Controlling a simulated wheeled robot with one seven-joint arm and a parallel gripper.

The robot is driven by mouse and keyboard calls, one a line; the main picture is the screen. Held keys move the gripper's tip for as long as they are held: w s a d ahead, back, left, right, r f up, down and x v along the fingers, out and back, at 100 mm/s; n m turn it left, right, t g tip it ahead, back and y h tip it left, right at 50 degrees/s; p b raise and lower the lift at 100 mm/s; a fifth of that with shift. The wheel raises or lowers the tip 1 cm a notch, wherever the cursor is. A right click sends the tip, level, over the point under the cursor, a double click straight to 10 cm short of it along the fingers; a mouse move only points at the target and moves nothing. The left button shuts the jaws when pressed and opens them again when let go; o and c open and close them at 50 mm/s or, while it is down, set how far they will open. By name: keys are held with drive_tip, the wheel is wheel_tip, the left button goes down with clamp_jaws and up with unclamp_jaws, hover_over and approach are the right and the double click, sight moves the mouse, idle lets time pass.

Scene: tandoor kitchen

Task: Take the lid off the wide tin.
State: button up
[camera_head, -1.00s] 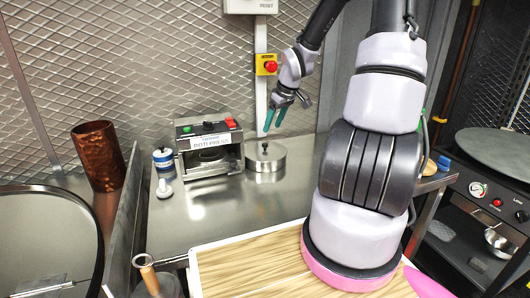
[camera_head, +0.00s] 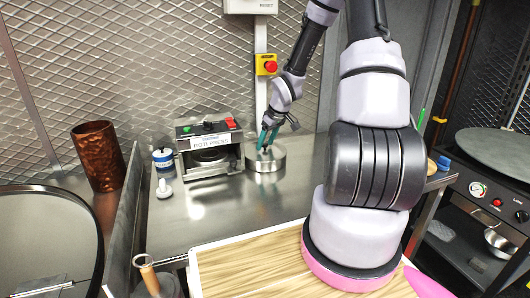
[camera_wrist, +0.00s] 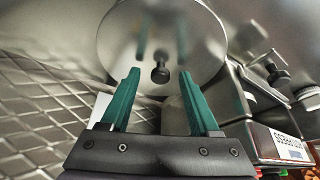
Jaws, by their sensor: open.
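The wide tin (camera_head: 268,164) is a low round silver tin on the steel counter, right of the roti press. Its lid (camera_wrist: 190,35) fills the top middle of the wrist view as a shiny disc. A dark knob (camera_wrist: 160,74) stands at the lid's centre. My gripper (camera_head: 267,141) is over the tin with its teal fingers pointing down at the lid. In the wrist view my gripper (camera_wrist: 156,78) is open, and the knob shows between and just past the fingertips. I cannot tell whether the fingers touch the lid. Nothing is held.
The roti press (camera_head: 209,149) stands close left of the tin. A blue-and-white can (camera_head: 162,160) and a small white-topped item (camera_head: 164,188) sit further left. The mesh wall (camera_head: 150,60) is close behind. A wooden board (camera_head: 255,268) lies in front; the counter between is clear.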

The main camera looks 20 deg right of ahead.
clamp_jaws()
drive_tip(key=shift+r, duration=0.2)
